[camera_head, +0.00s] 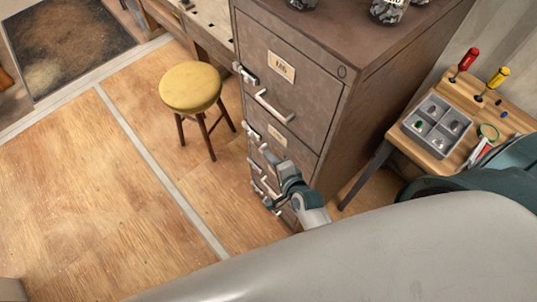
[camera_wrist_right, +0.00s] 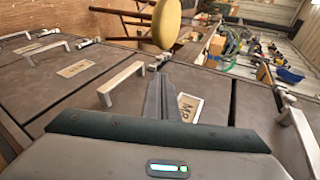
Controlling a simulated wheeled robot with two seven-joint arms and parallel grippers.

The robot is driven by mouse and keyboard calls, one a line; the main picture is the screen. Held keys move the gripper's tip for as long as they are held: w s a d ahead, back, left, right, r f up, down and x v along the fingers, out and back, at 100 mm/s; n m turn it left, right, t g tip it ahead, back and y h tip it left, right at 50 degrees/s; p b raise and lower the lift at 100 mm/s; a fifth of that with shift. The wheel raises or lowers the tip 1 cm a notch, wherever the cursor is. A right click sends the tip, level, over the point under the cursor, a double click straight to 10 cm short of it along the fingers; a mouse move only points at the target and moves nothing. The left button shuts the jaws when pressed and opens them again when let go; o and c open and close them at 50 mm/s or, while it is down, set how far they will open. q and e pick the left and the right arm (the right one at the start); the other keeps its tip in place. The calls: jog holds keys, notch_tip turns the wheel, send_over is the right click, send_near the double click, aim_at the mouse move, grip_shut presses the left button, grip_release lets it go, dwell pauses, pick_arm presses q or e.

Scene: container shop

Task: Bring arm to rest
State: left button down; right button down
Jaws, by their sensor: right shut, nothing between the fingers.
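My right arm reaches in from the lower right in the head view. My right gripper (camera_head: 268,154) is shut and empty, in front of the lower drawers of a brown filing cabinet (camera_head: 290,65). In the right wrist view the closed fingers (camera_wrist_right: 157,72) stick up between a silver drawer handle (camera_wrist_right: 122,84) and a label plate (camera_wrist_right: 190,107). They hold no handle; whether they touch the cabinet front I cannot tell. The drawers look closed, though the lowest ones are partly hidden behind my arm. My left gripper is not in view.
A yellow stool (camera_head: 191,88) stands left of the cabinet. A small wooden table (camera_head: 440,160) at right holds a grey sorting tray (camera_head: 411,124) and screwdrivers (camera_head: 463,64). The wooden floor (camera_head: 70,190) at left is clear.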

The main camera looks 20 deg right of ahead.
dwell(0.4)
jog(key=s+f+n+g+b, duration=0.25)
jog(key=s+f, duration=0.35)
jog(key=f, duration=0.5)
jog(key=s+f+n+g+b, duration=0.25)
jog(key=s+f+n, duration=0.2)
jog(key=f, duration=0.65)
jog(key=s+f+n+g+b, duration=0.1)
jog(key=s+f+n+b, duration=0.4)
jog(key=f, duration=0.6)
jog(key=s+d+f+n+g+b, duration=0.2)
jog(key=s+d+f+n+g, duration=0.1)
jog(key=s+f, duration=0.6)
jog(key=s+d+f+n+g+h+b, duration=0.1)
jog(key=s+d+f+n+g+b, duration=0.1)
jog(key=s+f, duration=0.8)
jog(key=s+d+n+b, duration=0.1)
jog(key=s+d+n, duration=0.1)
jog(key=s, duration=0.5)
jog(key=shift+s+d+f+g+b, duration=0.2)
jog(key=shift+s+g+b, duration=0.15)
jog(key=shift+g, duration=0.05)
